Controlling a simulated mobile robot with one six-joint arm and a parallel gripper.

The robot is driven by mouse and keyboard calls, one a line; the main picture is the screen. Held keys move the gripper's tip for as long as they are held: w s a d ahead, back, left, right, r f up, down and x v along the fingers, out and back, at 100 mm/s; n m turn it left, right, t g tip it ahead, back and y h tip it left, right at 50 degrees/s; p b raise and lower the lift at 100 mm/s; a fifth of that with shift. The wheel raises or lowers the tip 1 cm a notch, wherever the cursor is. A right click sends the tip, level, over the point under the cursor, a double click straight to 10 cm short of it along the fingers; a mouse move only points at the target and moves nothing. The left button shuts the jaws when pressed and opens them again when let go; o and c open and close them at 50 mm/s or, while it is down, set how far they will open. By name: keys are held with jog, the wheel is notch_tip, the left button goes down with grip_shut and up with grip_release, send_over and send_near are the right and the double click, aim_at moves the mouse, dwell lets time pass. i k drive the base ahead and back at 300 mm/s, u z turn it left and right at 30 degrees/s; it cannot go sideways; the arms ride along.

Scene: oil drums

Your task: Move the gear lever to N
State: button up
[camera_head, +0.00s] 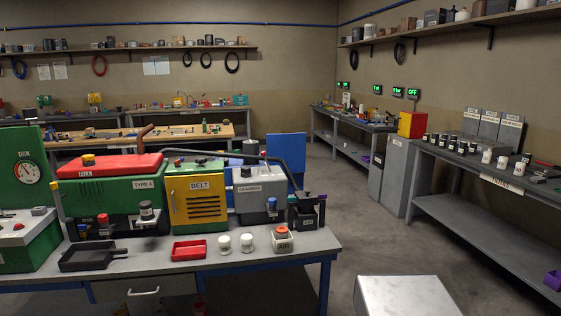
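A grey box (252,183) with a label too small to read surely stands on the near workbench (330,243). A small blue-topped part (271,202) is at its lower right front; I cannot tell if it is the gear lever. A black unit (308,212) stands at the bench's right end, with upright parts on top. No N mark is readable, and I cannot tell which part is the gear lever or its position. My gripper is not in view.
On the near bench are a green-and-red machine (112,193), a yellow BELT door (197,203), a black pan (93,256), a red tray (189,250) and white cups (224,243). A dark hose arches behind. Grey floor (370,245) lies clear between it and the right bench (470,221).

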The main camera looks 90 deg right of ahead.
aim_at(263, 153)
jog(key=u, duration=0.15)
jog(key=k, duration=0.7)
jog(key=z, duration=1.9)
jog(key=i, duration=1)
jog(key=z, duration=0.05)
jog(key=k, duration=0.2)
jog(key=z, duration=0.05)
